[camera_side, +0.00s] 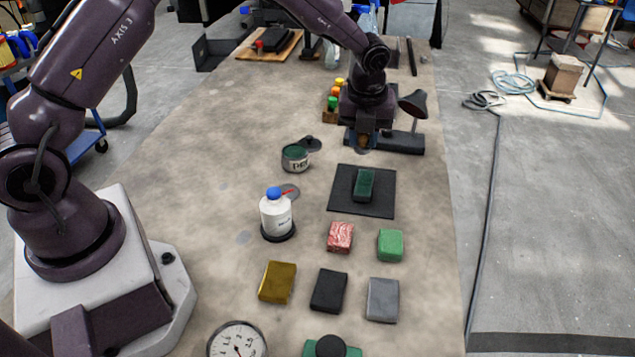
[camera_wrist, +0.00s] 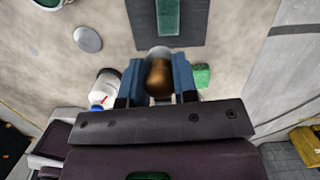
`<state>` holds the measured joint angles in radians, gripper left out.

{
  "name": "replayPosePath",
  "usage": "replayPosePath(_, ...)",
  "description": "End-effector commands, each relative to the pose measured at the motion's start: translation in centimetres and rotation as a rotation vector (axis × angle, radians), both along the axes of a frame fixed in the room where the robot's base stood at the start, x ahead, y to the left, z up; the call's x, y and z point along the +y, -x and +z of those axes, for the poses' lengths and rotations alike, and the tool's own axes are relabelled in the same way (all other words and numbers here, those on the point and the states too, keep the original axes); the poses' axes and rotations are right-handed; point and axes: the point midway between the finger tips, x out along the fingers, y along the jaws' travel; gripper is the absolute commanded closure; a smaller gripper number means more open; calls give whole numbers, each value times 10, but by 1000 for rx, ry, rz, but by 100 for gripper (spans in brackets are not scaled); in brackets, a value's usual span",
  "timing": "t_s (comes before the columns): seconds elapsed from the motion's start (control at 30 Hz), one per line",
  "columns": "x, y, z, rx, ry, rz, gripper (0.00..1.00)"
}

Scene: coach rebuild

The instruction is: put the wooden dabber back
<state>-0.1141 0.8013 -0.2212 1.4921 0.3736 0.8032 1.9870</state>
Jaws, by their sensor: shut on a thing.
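My gripper (camera_side: 366,146) is over the far part of the bench, beyond the dark mat. In the wrist view its two blue fingers (camera_wrist: 158,80) are closed on the sides of a brown, rounded wooden piece, the wooden dabber (camera_wrist: 158,76). A pale grey round part shows just past the brown piece; I cannot tell whether it belongs to the dabber. In the side view only a small brown bit of the dabber (camera_side: 363,144) shows beneath my gripper. The dabber's lower end is hidden.
A dark mat (camera_side: 345,204) carries a green block (camera_side: 364,185). A white bottle (camera_side: 276,215) with blue cap, an open tin (camera_side: 296,158) and a grey disc (camera_side: 290,191) are left of it. Several coloured blocks lie nearer. Small coloured bottles (camera_side: 333,103) stand beside my gripper.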

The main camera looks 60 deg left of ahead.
Motion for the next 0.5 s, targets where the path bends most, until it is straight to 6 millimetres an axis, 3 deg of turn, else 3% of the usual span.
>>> replayPosePath(0.03,12,6,12,-3,-2,20,92)
replayPosePath(0.2,43,53,35,3,1,114,92)
replayPosePath(0.5,71,168,39,6,7,398,92)
